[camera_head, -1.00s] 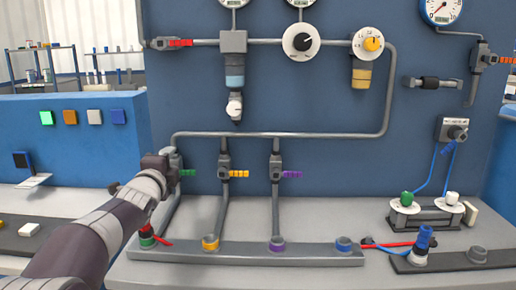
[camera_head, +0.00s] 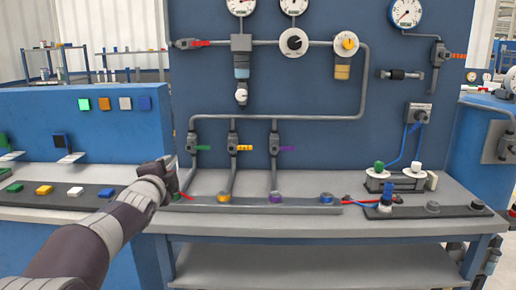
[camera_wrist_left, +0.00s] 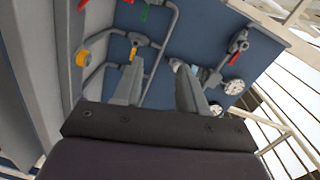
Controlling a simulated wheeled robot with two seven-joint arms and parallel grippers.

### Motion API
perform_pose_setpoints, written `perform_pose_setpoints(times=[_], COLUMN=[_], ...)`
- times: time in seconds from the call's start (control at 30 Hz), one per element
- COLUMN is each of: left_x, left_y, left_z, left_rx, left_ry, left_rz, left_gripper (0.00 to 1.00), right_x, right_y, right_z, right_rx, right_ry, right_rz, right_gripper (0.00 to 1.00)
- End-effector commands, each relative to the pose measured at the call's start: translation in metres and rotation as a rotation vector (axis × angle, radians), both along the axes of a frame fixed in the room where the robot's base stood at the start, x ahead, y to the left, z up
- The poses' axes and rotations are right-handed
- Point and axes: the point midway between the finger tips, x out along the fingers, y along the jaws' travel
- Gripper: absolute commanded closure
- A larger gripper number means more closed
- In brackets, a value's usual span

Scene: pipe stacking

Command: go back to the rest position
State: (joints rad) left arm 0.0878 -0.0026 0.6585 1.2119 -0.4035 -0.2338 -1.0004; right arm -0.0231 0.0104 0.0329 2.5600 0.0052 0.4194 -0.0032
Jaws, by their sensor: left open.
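My left gripper (camera_head: 168,172) is at the left front of the pipe panel in the head view, at the end of my arm from the lower left. In the left wrist view its two fingers (camera_wrist_left: 158,85) stand apart with nothing between them. The gripper is in front of the lower left of the panel, near the valve with the green handle (camera_head: 202,148). In the head view I cannot tell whether it touches anything. My right gripper is not in view.
The blue panel (camera_head: 320,88) carries grey pipes, gauges and valves. Below it is a grey workbench (camera_head: 300,229) with a rail of coloured sockets (camera_head: 274,208). A lower blue cabinet (camera_head: 40,120) with coloured buttons stands at the left. A small connector unit (camera_head: 394,181) sits at the right.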

Motion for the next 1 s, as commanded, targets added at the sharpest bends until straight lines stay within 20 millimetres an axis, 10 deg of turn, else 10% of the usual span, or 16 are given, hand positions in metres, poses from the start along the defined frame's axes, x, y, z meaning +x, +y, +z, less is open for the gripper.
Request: perform_pose_setpoints(times=[0.47,0.7,1.0], left_x=[-0.073,-0.185,-0.306], left_y=[0.009,-0.007,-0.026], left_z=[-0.166,-0.282,-0.358], left_rx=[-0.603,-0.933,-1.077], left_ry=[0.485,0.814,1.054], left_rz=[0.295,0.636,0.958], left_gripper=[0.58,0.58,0.58], right_x=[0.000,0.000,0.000], right_y=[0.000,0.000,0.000], right_z=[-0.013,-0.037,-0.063], right_rx=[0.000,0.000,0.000], right_ry=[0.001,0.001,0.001], right_rz=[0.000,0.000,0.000], right_gripper=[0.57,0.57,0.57])
